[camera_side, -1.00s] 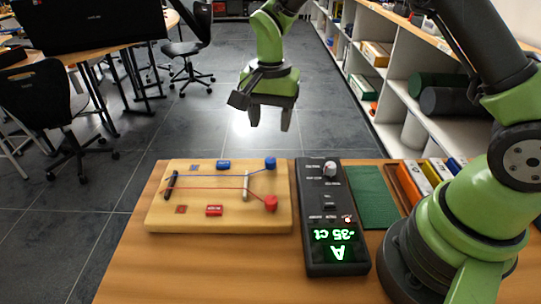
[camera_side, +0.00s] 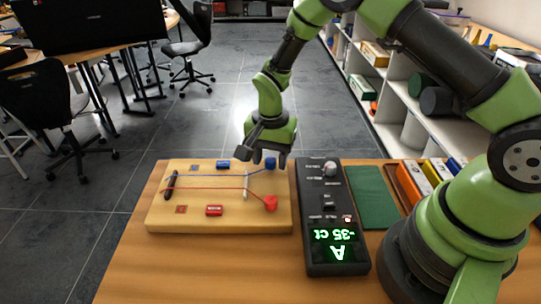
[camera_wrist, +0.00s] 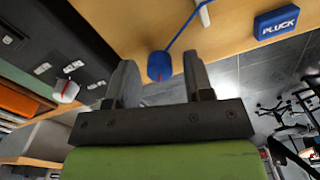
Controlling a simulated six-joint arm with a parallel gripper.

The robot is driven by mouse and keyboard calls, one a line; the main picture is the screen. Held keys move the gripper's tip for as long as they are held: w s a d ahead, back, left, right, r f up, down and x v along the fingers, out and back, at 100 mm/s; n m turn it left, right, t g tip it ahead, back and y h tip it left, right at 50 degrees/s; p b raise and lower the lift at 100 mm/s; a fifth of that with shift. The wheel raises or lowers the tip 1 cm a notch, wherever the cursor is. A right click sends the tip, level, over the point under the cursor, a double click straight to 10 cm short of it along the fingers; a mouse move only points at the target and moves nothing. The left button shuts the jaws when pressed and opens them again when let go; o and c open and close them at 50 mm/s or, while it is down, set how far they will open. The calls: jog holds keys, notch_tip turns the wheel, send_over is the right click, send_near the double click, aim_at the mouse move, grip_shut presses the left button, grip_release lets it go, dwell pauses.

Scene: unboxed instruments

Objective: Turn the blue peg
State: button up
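The blue peg (camera_side: 270,163) stands at the far right corner of a wooden string board (camera_side: 160,217), with a blue string running from it. In the wrist view the blue peg (camera_wrist: 159,66) sits between the two fingertips of my gripper (camera_wrist: 160,72), with a gap on each side. My gripper (camera_side: 269,160) is open and low around the peg in the side view. A red peg (camera_side: 270,203) with a red string stands at the near right of the board.
A black tuner box (camera_side: 322,215) with a knob (camera_side: 330,168) stands right beside the board; its green display reads "A" and "-35 ct". A blue "PLUCK" block (camera_wrist: 287,22) and a red block (camera_side: 214,210) sit on the board. A green mat (camera_side: 373,198) lies further right.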

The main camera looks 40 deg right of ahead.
jog(key=c, duration=0.7)
jog(key=shift+c, duration=0.2)
jog(key=shift+n, duration=0.3)
jog(key=n, duration=0.6)
jog(key=shift+n, duration=0.3)
jog(key=n, duration=0.6)
jog(key=shift+n, duration=0.4)
jog(key=o, duration=0.9)
